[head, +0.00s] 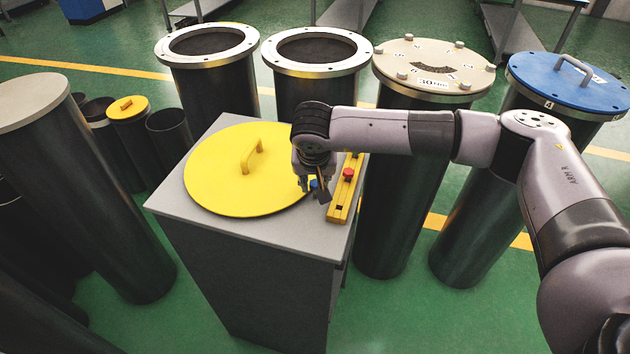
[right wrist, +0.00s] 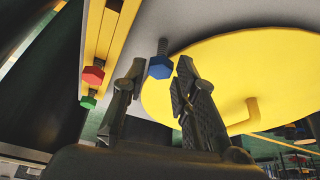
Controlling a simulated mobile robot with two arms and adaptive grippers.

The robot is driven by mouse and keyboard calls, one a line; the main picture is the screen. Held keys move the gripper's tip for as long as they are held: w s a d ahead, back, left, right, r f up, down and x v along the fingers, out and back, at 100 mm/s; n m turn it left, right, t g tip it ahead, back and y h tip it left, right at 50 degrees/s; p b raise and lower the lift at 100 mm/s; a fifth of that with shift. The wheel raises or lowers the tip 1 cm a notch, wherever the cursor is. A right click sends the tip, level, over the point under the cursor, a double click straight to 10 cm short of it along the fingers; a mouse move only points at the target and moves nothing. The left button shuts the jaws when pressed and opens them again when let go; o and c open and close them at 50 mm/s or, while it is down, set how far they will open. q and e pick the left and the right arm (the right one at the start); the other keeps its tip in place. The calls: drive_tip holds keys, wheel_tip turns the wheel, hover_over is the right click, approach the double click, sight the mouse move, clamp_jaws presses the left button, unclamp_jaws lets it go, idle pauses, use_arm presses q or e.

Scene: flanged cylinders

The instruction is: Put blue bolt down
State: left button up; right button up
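The blue bolt (right wrist: 160,68) is between the two fingertips of my right gripper (right wrist: 160,72) in the right wrist view, with a visible gap on each side of its head. Its threaded shank points away over the grey top. In the head view the blue bolt (head: 313,184) is partly hidden by my right gripper (head: 316,190), which points down over the grey cabinet top (head: 240,232) between the yellow lid and the yellow rack. The right gripper is open. Whether the bolt touches the top is hard to tell. My left gripper is not in view.
The yellow lid (head: 228,178) with a handle lies left of the gripper. The yellow rack (head: 338,205) holds a red bolt (head: 348,173); a green bolt (right wrist: 88,99) shows in the wrist view. Several flanged cylinders stand behind, two open, one with a blue lid (head: 575,85).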

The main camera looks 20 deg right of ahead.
drive_tip(key=shift+p+x, duration=0.3)
drive_tip(key=shift+x, duration=1.05)
drive_tip(key=shift+c, duration=0.3)
clamp_jaws()
